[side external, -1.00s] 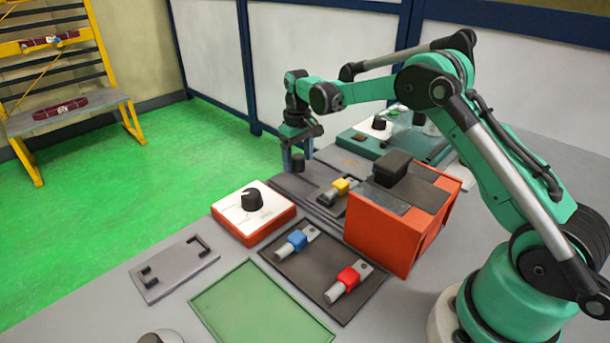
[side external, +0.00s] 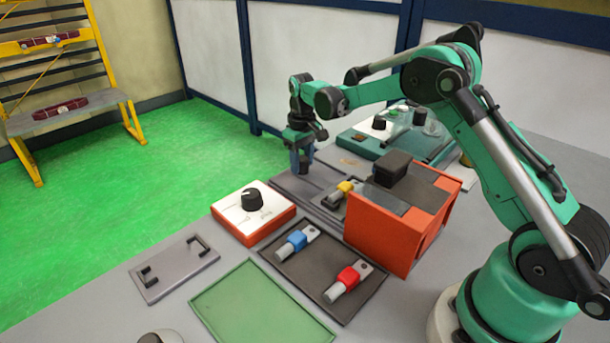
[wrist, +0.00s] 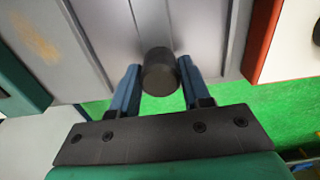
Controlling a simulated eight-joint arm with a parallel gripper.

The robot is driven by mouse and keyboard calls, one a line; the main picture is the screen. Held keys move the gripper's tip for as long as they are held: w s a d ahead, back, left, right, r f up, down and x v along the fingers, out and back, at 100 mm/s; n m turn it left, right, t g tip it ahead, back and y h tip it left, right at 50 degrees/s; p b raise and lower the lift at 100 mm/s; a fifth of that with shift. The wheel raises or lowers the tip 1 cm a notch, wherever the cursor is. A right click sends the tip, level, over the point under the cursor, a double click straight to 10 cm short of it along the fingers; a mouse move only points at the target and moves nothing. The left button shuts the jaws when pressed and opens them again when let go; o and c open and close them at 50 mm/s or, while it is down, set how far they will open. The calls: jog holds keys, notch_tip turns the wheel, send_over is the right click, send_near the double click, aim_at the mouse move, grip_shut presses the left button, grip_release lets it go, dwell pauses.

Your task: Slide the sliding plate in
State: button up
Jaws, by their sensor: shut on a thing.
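The sliding plate (wrist: 140,22) is a flat grey strip on the bench with an upright dark round knob (wrist: 159,70). In the side view the plate (side external: 283,186) lies behind the white and orange dial box, and the knob (side external: 304,168) is partly hidden by the fingers. My gripper (side external: 301,165) points down with its blue fingers on either side of the knob. In the wrist view my gripper (wrist: 159,85) is shut on the knob, one finger at each side. The plate's far end cannot be made out clearly.
A dial box (side external: 253,212) stands just in front of the plate. A yellow connector (side external: 341,192) sits right of the knob, beside an orange box (side external: 395,235). Blue (side external: 296,241) and red (side external: 346,282) connectors lie in a dark tray. A green control box (side external: 385,140) stands behind.

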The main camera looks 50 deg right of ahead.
aim_at(332, 188)
jog(key=shift+s, duration=4.4)
jog(key=o, duration=0.9)
jog(key=shift+r, duration=3.05)
